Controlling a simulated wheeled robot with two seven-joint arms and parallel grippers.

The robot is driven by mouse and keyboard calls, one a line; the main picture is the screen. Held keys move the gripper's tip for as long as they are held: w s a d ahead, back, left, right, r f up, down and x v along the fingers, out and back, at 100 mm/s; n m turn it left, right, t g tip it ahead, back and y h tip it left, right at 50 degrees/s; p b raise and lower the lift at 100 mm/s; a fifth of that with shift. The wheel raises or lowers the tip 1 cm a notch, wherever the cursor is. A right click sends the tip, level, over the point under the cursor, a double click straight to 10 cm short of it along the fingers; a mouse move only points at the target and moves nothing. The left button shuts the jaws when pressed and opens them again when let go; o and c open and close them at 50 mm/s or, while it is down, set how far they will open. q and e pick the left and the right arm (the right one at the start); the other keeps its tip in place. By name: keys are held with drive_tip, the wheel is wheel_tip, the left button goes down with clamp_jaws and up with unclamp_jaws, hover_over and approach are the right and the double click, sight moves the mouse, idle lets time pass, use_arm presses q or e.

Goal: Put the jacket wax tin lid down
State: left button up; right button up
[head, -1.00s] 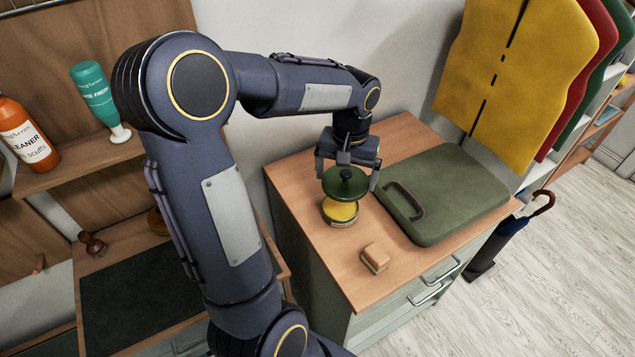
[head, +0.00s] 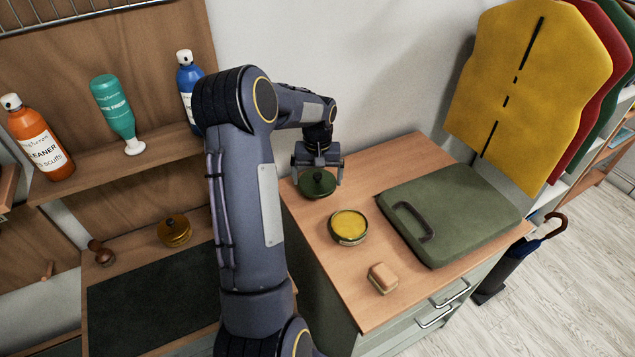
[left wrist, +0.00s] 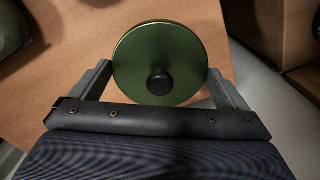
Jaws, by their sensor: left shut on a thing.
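The jacket wax tin lid (head: 318,184) is a dark green disc with a black knob. My left gripper (head: 318,178) is shut on it near the back left of the wooden cabinet top. In the left wrist view the lid (left wrist: 158,50) sits between the two fingers (left wrist: 160,82), knob facing the camera. The lid lies level, at or just above the wood; I cannot tell if it touches. The open tin (head: 349,226) with yellow wax stands apart from the lid, to its front right. My right gripper is not in view.
A green folded pad with a handle (head: 455,215) lies right of the tin. A small brush or block (head: 383,278) is near the front edge. The cabinet top (head: 395,153) is clear behind the tin.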

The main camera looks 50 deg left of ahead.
sight(317, 185)
use_arm(q)
drive_tip(key=shift+w+a+f, duration=0.3)
drive_tip(key=shift+f, duration=0.15)
drive_tip(key=shift+w+a+f, duration=0.1)
drive_tip(key=shift+f, duration=1.65)
drive_tip(key=shift+f, duration=0.1)
drive_tip(key=o, duration=0.5)
drive_tip(key=shift+f, duration=0.1)
drive_tip(key=shift+o, duration=0.4)
